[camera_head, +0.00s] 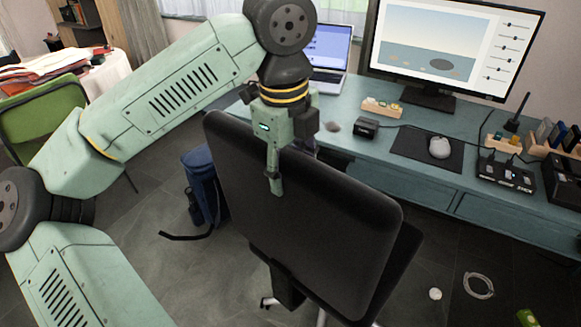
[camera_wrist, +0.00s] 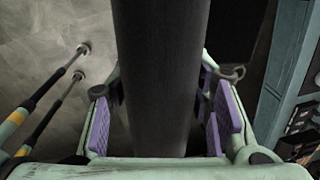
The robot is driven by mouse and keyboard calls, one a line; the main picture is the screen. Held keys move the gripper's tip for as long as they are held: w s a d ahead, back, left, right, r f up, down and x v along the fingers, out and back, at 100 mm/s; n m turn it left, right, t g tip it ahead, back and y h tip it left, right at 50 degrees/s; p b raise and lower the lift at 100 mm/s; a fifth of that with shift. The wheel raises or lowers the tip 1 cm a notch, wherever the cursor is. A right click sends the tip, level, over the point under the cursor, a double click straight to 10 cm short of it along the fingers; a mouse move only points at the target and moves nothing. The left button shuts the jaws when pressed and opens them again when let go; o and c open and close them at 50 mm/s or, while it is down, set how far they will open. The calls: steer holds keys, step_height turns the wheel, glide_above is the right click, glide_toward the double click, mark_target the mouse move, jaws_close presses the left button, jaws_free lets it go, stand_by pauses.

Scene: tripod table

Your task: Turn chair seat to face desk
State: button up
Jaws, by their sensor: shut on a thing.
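A black office chair stands in front of the desk (camera_head: 385,165). Its backrest (camera_head: 320,215) is toward me, and its seat (camera_head: 402,262) shows only as a dark edge at the right behind the backrest. My gripper (camera_head: 277,178) is at the top edge of the backrest, left of its middle, with one finger on the near face. In the wrist view the backrest edge (camera_wrist: 155,80) runs between my purple finger pads (camera_wrist: 160,125), and my gripper is shut on it. The far finger is hidden behind the backrest in the head view.
A monitor (camera_head: 455,45), laptop (camera_head: 328,50), mouse (camera_head: 440,147) and small boxes stand on the desk. A blue bag (camera_head: 203,180) stands on the floor left of the chair. A green chair (camera_head: 45,120) is at far left. A coiled cable (camera_head: 479,285) lies at right.

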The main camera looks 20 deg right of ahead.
mark_target(320, 181)
jaws_close()
steer(key=s+d+n+b, duration=0.1)
steer(key=s, duration=0.1)
steer(key=s+d+n+b, duration=0.1)
steer(key=s+d, duration=0.1)
steer(key=shift+s+d+b, duration=0.1)
steer(key=shift+s+b, duration=0.1)
steer(key=shift+b, duration=0.15)
steer(key=o, duration=1.3)
jaws_free()
steer(key=shift+o, duration=0.2)
steer(key=r, duration=0.8)
steer(key=a+r, duration=0.1)
steer(key=r, duration=0.3)
steer(key=shift+s, duration=0.3)
